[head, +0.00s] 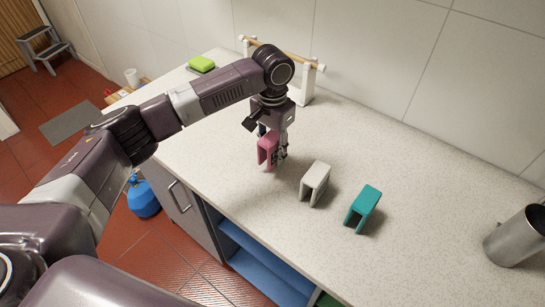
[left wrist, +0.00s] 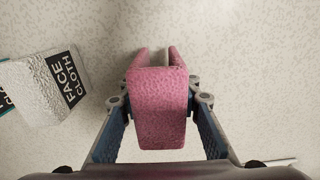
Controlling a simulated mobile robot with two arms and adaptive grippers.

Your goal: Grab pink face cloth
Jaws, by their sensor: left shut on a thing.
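The pink face cloth (head: 266,147) is a folded, arch-shaped piece at the counter's middle in the head view. It also shows in the middle of the left wrist view (left wrist: 160,108). My left gripper (head: 276,150) points down over it and is shut on it, with a finger on each side. In the left wrist view the gripper's fingers (left wrist: 160,103) press against both sides of the cloth. I cannot tell whether the cloth touches the counter. My right gripper is not in view.
A white face cloth (head: 315,181), labelled in the left wrist view (left wrist: 40,88), stands right of the pink one, then a teal cloth (head: 363,207). A metal container (head: 515,238) is at far right. A wooden-bar rack (head: 304,82) and green sponge (head: 202,63) are behind. The front counter is clear.

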